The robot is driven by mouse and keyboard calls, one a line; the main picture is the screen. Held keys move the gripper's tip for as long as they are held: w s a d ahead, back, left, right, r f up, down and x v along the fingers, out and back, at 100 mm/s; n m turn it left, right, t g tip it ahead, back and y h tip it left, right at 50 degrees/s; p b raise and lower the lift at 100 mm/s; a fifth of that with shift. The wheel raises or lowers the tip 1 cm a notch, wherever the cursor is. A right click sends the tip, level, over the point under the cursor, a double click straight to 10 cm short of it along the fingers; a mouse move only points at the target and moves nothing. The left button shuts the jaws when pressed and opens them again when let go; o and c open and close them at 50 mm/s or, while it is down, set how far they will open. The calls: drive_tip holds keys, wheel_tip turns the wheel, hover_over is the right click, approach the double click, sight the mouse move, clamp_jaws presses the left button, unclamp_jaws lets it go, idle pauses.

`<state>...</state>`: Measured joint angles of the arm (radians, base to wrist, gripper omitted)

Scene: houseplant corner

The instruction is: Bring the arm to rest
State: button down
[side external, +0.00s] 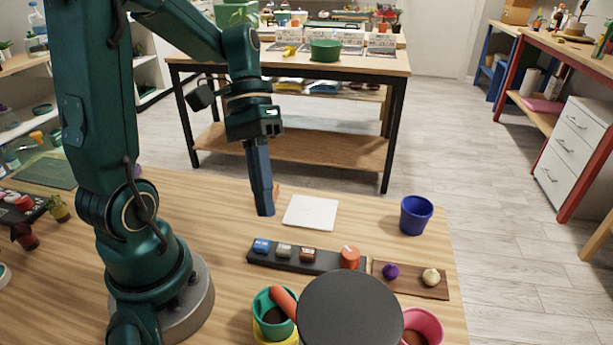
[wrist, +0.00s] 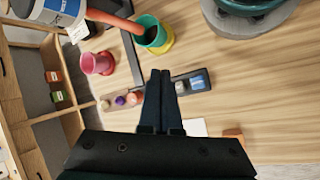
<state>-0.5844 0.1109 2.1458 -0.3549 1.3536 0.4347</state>
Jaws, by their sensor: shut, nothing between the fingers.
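My gripper (side external: 264,213) points down in the side view, with its dark fingers together and nothing between them. Its tips are just left of a white square pad (side external: 311,212) and look close above the wooden table (side external: 235,215); the exact gap is hard to judge. In the wrist view my gripper (wrist: 160,73) shows its two fingers meeting at the tips. They overlap a dark rack (wrist: 206,75) in the picture. The white pad is partly hidden behind the gripper body there (wrist: 193,127).
The dark rack (side external: 262,258) holds small blocks and an orange-red piece (side external: 350,257). A blue pot (side external: 416,215) stands at right. A brown tray (side external: 412,282) holds two bulbs. A teal pot (side external: 262,304), a pink pot (side external: 428,322) and a large dark round top (side external: 350,315) crowd the front.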

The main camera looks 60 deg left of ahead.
drive_tip(key=r+m+t+y, duration=0.1)
drive_tip(key=t+y, duration=0.1)
drive_tip(key=s+d+r+m+t+y, duration=0.1)
drive_tip(key=t+y, duration=0.1)
drive_tip(key=t, duration=0.1)
drive_tip(key=d+r+m+t+y, duration=0.1)
drive_tip(key=t+y, duration=0.1)
drive_tip(key=shift+s+r+m, duration=0.15)
drive_tip(key=shift+s+m, duration=0.05)
drive_tip(key=shift+m, duration=0.1)
idle(1.2)
